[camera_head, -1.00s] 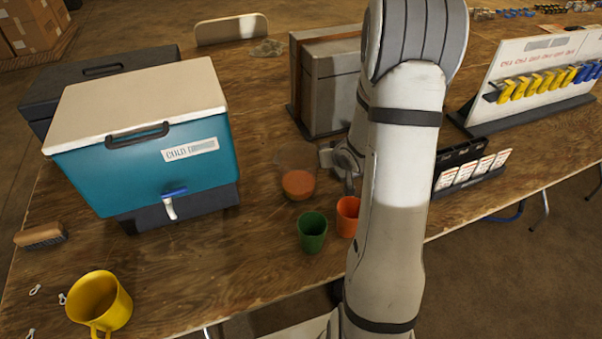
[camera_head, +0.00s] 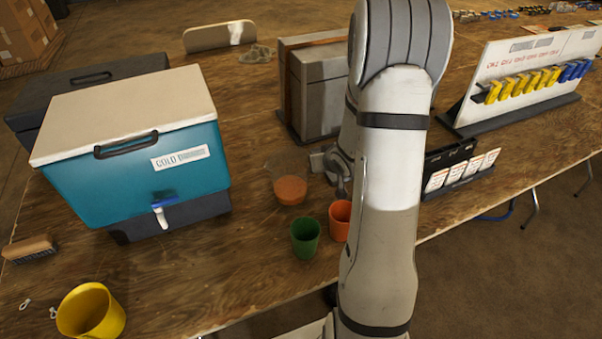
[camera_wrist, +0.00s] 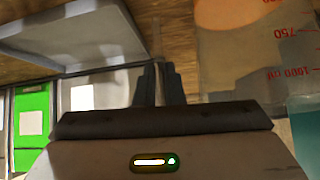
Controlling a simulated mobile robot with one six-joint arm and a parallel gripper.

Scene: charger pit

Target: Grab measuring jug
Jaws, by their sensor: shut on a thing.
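The measuring jug (camera_head: 290,190) is clear, with an orange-brown liquid in its lower part. It stands on the wooden table in front of the grey box, left of my arm. In the wrist view its clear wall (camera_wrist: 250,60) with red scale marks fills the upper right. My gripper (camera_wrist: 158,78) is beside the jug, its dark fingers close together. It is shut on the jug, apparently at the handle side, though the grip itself is hard to see. In the head view my arm hides part of the gripper.
A green cup (camera_head: 305,238) and an orange cup (camera_head: 340,220) stand just in front of the jug. A teal cooler (camera_head: 130,175) is to the left, a grey metal box (camera_head: 312,85) behind. A yellow mug (camera_head: 91,312) is front left. Bare table lies between cooler and cups.

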